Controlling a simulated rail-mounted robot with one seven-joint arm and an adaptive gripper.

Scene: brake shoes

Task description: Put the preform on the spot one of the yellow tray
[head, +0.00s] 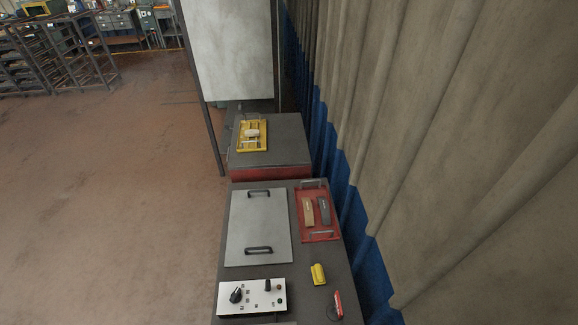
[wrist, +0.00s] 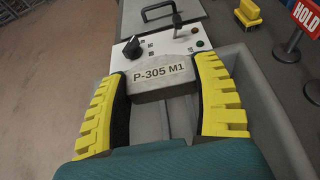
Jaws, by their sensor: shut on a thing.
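My gripper (wrist: 162,78) shows in the wrist view, with its two yellow-and-black fingers closed on the sides of the preform (wrist: 160,90). The preform is a pale grey block marked "P-305 M1" on its top. The yellow tray (head: 240,148) lies on the grey top of the far red-sided stand in the head view. A pale object (head: 252,134) lies on the tray. The spot markings on the tray are too small to read. The tray is not in the wrist view, and my gripper is not in the head view.
A grey bin (wrist: 274,110) lies below my gripper. A control panel (head: 252,297) and a handled metal plate (head: 258,225) are on the nearer bench. A red tray (head: 305,236) holds tan and grey shoes. A yellow block (head: 318,274) and red HOLD sign (wrist: 307,15) stand right.

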